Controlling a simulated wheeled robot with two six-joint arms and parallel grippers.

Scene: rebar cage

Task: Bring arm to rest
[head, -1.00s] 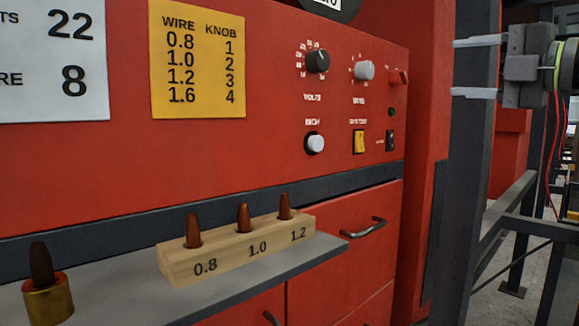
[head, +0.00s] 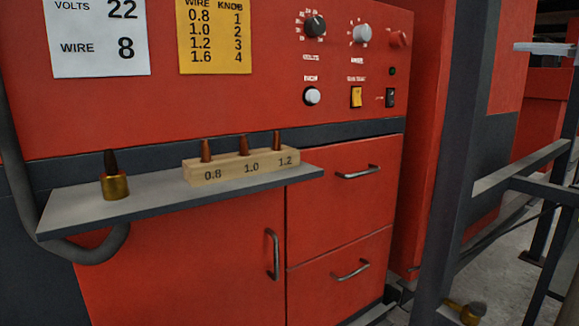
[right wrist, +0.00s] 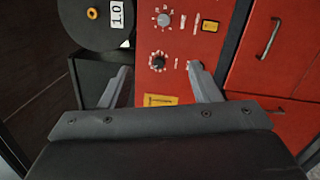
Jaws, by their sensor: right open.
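My right gripper shows in the right wrist view (right wrist: 162,82) with its two grey fingers spread wide apart and nothing between them. Its fingers point toward the red machine (right wrist: 220,50), whose knobs and switches lie beyond them. In the head view only a pale finger of the right gripper (head: 545,48) shows at the upper right edge, well to the right of the machine's control panel (head: 350,70). The rest of that arm is out of the head view. My left gripper is in neither view.
A grey shelf (head: 130,212) juts from the machine, bearing a wooden block (head: 235,168) of copper tips and a brass nozzle piece (head: 116,186). Dark frame posts (head: 460,170) stand at right. A brass-ended piece (head: 468,312) lies low at right. A black spool (right wrist: 92,22) shows in the wrist view.

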